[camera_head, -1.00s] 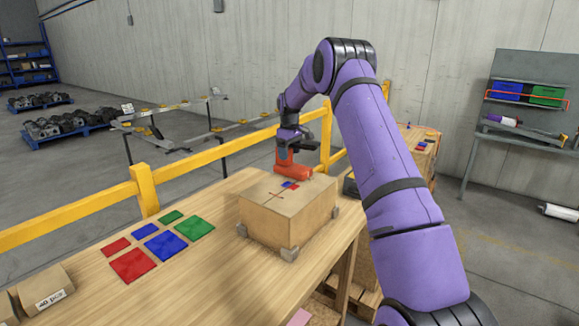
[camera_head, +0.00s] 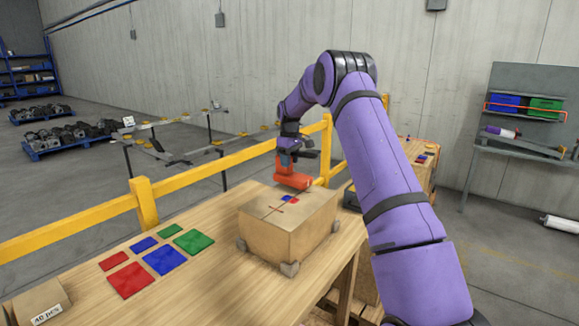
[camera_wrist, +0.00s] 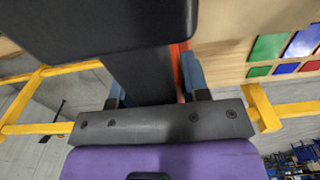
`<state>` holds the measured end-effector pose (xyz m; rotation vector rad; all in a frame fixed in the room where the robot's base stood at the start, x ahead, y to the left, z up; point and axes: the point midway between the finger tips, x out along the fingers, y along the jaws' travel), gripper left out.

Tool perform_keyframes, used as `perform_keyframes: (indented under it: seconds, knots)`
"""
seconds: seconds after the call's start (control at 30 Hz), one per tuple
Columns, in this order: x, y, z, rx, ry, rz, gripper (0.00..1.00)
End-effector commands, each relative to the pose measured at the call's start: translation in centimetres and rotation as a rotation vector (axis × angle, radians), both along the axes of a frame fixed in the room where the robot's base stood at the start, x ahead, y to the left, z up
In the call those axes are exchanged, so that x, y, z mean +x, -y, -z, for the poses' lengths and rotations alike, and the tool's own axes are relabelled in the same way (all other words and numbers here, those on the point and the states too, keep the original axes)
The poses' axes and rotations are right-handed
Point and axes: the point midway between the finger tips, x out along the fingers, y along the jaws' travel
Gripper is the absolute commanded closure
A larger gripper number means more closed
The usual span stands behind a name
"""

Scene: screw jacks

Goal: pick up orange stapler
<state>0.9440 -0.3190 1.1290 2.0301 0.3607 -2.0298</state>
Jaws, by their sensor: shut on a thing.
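The orange stapler (camera_head: 292,179) is in my gripper (camera_head: 288,164), above the back part of the cardboard box (camera_head: 262,234). My gripper points down and is shut on it. In the head view the stapler looks slightly raised off the box top, but the exact gap is hard to tell. In the wrist view only a thin orange strip of the stapler (camera_wrist: 177,72) shows beside the blue-grey finger; the dark wrist parts hide the rest.
The box stands on a wooden table (camera_head: 215,275) with small red and blue marks on top. Red, blue and green flat squares (camera_head: 162,260) lie to its left. A yellow rail (camera_head: 218,165) runs behind the table. My purple arm covers the right side.

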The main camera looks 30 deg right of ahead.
Motion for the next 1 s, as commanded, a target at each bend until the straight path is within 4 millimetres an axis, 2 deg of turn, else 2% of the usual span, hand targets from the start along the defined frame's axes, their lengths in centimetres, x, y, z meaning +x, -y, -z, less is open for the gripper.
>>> perform_keyframes:
  seconds: [0.1, 0.37, 0.8, 1.0]
  knots:
    - [0.1, 0.0, -1.7, -0.001, 0.005, 0.0, 1.0]
    - [-2.9, -1.0, -1.9, 0.0, 0.001, 0.0, 1.0]
    - [-11.0, -3.7, -2.7, -0.001, 0.001, 0.0, 1.0]
    - [-13.6, -4.6, -3.0, -0.001, 0.003, 0.0, 1.0]
